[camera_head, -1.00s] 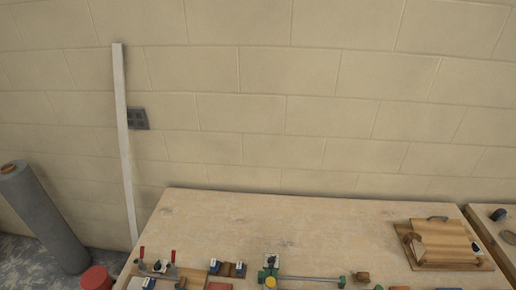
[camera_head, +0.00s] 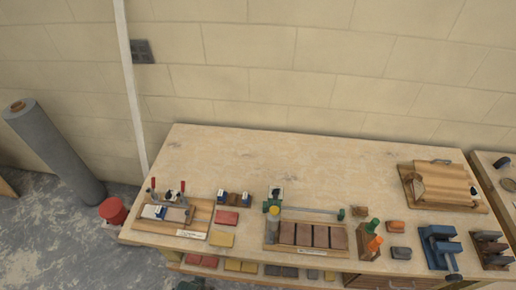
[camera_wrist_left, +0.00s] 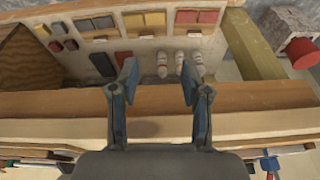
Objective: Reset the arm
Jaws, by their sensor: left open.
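In the left wrist view my left gripper (camera_wrist_left: 160,82) is open, with its two blue-tipped fingers apart and nothing between them. Its fingers show in front of a wooden bench edge (camera_wrist_left: 60,103). Beyond them is a shelf with several small blocks and white bottles (camera_wrist_left: 163,64). Neither of my arms shows in the head view, and my right gripper is not seen.
A workbench (camera_head: 290,155) stands against the block wall. Its front holds a wooden clamp board (camera_head: 150,225), a rack of brown blocks (camera_head: 305,235) and a blue vise (camera_head: 440,245). A red tub (camera_head: 113,210) and grey roll (camera_head: 55,155) stand on the floor at left. The bench's back middle is clear.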

